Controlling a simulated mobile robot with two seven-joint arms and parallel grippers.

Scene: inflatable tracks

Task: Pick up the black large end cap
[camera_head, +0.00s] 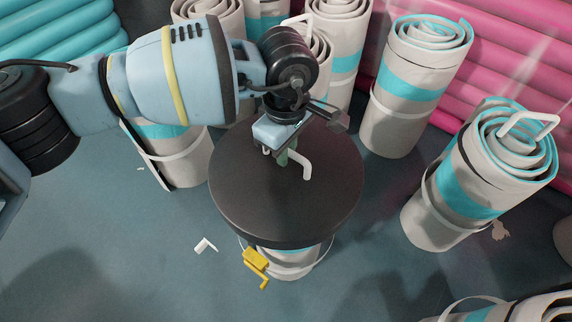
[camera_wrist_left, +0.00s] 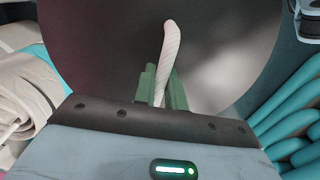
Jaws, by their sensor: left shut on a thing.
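The black large end cap (camera_head: 285,205) is a wide, dark round disc with a white bent handle (camera_head: 306,170) on its top. It sits over a grey and cyan roll (camera_head: 288,262), mostly hidden under it; I cannot tell whether they touch. My left gripper (camera_head: 286,158) comes down from above onto the cap's handle. In the left wrist view its green fingers (camera_wrist_left: 163,88) are shut on the white handle (camera_wrist_left: 167,55), with the dark disc (camera_wrist_left: 105,50) behind. My right gripper is not in view.
Grey and cyan rolls, such as one at the back right (camera_head: 415,85) and one at the right (camera_head: 480,180), stand around the cap. A yellow crank (camera_head: 257,263) shows at the cap's front edge. A small white piece (camera_head: 205,245) lies on the clear floor at front left.

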